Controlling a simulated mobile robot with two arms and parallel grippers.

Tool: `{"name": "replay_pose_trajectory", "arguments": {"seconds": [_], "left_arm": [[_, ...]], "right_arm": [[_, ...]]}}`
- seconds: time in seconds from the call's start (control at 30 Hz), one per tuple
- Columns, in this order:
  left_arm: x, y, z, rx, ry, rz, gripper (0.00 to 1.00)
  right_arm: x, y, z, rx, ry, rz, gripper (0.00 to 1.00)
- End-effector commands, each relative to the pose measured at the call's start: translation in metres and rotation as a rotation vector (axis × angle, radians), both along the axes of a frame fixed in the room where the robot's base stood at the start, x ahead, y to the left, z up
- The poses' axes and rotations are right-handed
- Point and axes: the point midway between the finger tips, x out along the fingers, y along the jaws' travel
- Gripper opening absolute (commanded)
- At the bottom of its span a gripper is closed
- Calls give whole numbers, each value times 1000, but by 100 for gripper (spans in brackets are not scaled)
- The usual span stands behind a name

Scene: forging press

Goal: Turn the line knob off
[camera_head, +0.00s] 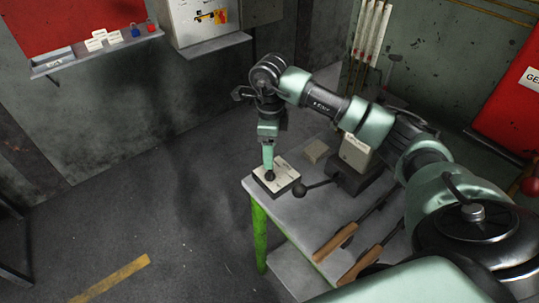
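The line knob (270,177) is a small dark knob on a low box with a pale, marked top plate (286,172). The box sits at the left corner of the grey table. My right gripper (268,168) points straight down, with its green fingertips right at the knob. I see the fingers edge-on and they partly hide the knob, so I cannot tell whether they grip it. The knob's setting is too small to read. My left gripper is not in view.
The grey table (299,211) has green legs. A dark lever with a ball end (300,190) sits beside the knob box, by a dark block with a beige labelled box (356,151). Wooden-handled tools (336,238) lie at the front. Floor to the left is clear.

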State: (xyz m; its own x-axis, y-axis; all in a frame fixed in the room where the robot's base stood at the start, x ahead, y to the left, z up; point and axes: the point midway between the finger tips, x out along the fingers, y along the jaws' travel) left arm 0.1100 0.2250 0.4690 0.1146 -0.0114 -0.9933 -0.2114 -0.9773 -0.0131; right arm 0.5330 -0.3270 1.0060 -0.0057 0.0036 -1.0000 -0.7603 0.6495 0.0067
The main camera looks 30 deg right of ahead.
Motion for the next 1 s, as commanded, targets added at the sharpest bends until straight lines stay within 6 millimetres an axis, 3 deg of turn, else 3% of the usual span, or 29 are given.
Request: {"name": "replay_pose_trajectory", "arguments": {"seconds": [0.3,0.5,0.67,0.8,1.0], "left_arm": [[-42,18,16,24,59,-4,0],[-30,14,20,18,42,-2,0],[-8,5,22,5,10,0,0],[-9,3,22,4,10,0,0],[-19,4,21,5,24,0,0]], "right_arm": [[-1,0,-48,0,4,0,65],[-1,0,-67,0,0,0,65],[-1,0,-71,-1,-1,0,65],[-1,0,-71,-1,-1,0,65],[0,0,-70,-1,-1,0,10]]}}
